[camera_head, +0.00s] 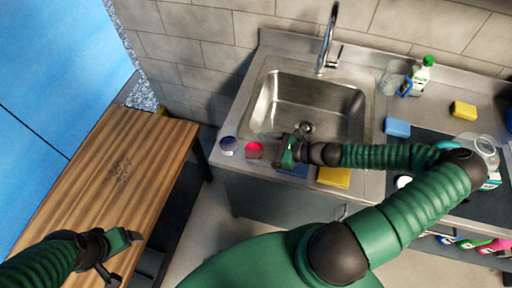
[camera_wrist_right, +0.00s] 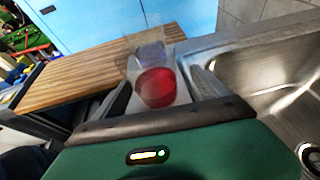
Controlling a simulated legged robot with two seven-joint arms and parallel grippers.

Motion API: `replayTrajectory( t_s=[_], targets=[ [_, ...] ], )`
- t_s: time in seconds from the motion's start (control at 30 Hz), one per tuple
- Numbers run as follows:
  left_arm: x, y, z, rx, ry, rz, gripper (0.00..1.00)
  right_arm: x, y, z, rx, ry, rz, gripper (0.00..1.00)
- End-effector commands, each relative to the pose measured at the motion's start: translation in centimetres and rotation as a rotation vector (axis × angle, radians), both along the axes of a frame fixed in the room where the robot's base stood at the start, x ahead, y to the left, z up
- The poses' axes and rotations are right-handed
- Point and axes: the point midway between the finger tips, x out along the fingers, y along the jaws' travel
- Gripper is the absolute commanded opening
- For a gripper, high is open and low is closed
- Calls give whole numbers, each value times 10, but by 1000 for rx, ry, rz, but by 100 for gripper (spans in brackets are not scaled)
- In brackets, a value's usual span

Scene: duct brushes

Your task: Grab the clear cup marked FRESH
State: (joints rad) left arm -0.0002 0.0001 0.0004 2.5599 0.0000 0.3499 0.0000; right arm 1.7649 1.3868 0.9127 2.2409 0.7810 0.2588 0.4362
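Two small cups stand at the left front corner of the sink counter. One has red contents or colour (camera_head: 254,150), and the other is bluish-purple (camera_head: 228,145). In the right wrist view the red cup (camera_wrist_right: 155,88) has clear walls, and the pale purplish see-through cup (camera_wrist_right: 150,52) is behind it. I cannot read FRESH on either. My right gripper (camera_head: 285,149) is just right of the red cup in the head view; its fingers are apart, with the red cup lined up between them in the wrist view. My left gripper (camera_head: 115,254) is open and empty by the wooden bench.
The steel sink basin (camera_head: 308,105) with its tap (camera_head: 328,42) lies behind my right gripper. A yellow sponge (camera_head: 334,177) is at the counter's front edge. A blue sponge (camera_head: 397,127), a green-capped bottle (camera_head: 422,76) and glassware stand right. The wooden bench (camera_head: 120,165) is clear.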

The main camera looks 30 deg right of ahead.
Motion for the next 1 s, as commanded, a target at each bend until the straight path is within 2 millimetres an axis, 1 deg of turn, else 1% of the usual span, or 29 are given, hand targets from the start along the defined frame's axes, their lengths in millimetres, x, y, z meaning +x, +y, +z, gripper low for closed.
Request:
replayTrajectory(
  t_s=[0.03,0.07,0.53,0.83,1.0],
  targets=[
    [0,0,0,0,0,0,80,0,1,0,-1,-1,0,80],
    [0,0,0,0,0,0,80,0,1,1,-1,0,0,76],
    [0,0,0,0,0,1,80,0,0,0,1,-1,1,15],
    [0,0,0,0,0,0,80,0,0,2,0,0,0,14],
    [0,0,1,0,0,0,80,0,1,9,-2,0,1,14]
  ],
)
